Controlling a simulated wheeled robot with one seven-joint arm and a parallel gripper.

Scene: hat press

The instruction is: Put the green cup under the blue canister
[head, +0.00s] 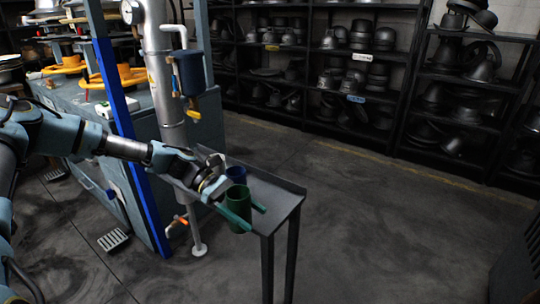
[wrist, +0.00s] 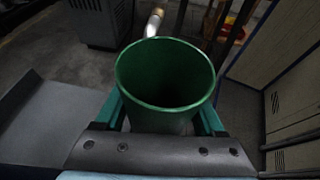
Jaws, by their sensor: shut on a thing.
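The green cup (head: 238,207) is upright, with its open mouth facing up. My gripper (head: 243,212) is shut on it, with one teal finger on each side. In the wrist view the cup (wrist: 165,75) looks empty and sits between the fingers (wrist: 162,118). The blue canister (head: 189,73) hangs on the side of the silver column, higher than the cup and to its left, with a yellow piece at its lower end. The cup is clear of the space below the canister.
A silver column (head: 163,75) and blue post (head: 122,110) stand left. Shelves of metal hat forms (head: 355,75) line the back wall.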

